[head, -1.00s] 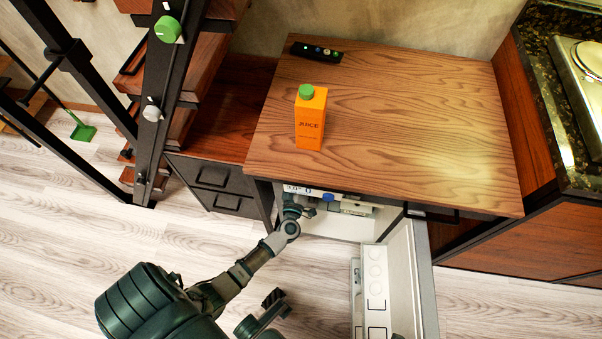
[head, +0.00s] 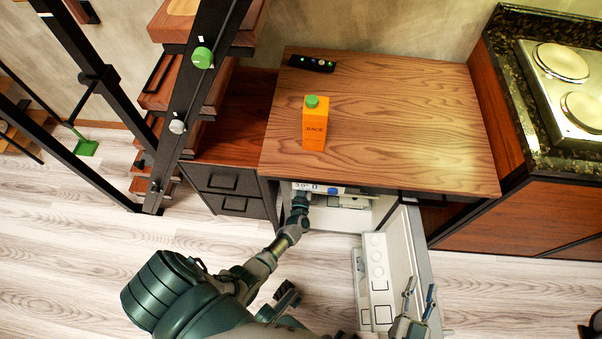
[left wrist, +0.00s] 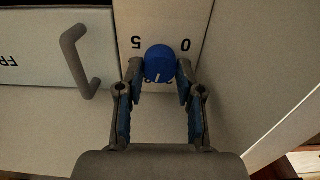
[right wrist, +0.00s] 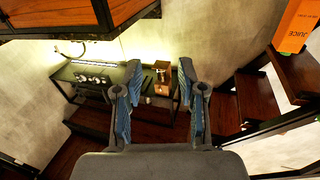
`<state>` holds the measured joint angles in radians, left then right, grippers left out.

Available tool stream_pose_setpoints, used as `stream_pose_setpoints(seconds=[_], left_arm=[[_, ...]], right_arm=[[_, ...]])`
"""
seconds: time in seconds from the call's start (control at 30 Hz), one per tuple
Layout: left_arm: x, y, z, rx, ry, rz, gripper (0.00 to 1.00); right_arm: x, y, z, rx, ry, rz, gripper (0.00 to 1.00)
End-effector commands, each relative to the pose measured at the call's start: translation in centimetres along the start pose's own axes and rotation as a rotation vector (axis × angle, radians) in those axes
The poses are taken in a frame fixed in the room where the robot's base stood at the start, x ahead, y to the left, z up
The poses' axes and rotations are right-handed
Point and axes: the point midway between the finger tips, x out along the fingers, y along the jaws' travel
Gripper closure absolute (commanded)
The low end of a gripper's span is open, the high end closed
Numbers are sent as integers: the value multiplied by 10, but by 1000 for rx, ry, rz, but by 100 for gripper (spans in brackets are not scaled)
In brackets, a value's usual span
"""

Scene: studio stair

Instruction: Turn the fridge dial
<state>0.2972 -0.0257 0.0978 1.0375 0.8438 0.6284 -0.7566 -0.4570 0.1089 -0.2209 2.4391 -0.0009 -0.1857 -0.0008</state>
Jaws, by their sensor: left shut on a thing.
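My left gripper (left wrist: 162,76) is shut on the dial, one fingertip on either side. The fridge (head: 350,217) stands under the wooden top, its door (head: 412,255) swung open. My right gripper (head: 420,295) is open and empty in front of the door; in its wrist view its fingers (right wrist: 155,80) are wide apart.
An orange juice carton (head: 314,130) and a black remote (head: 311,63) stand and lie on the wooden top (head: 420,110). A grey handle (left wrist: 80,60) is beside the dial panel. Stairs (head: 185,100) rise at left; a hob (head: 570,80) is at right. Floor at lower left is clear.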

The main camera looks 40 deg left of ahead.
Motion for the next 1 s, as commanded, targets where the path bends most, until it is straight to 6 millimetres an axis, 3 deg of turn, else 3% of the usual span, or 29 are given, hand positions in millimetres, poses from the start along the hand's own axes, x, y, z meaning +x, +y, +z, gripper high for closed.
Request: stream_pose_setpoints(seconds=[0.4, 0.93, 0.97, 1.0], left_arm=[[1, 1, -2, 174, 4, -2, 99], [1, 1, -2, 195, 4, 0, 99], [1, 2, -2, 195, 4, 0, 57], [1, 1, -1, 195, 4, 0, 47]], right_arm=[[-8, 5, 27, -9, -199, 11, 60], [-7, 6, 31, -9, -222, 13, 60], [-7, 6, 31, -9, -222, 13, 60], [-7, 6, 31, -9, -222, 13, 60]])
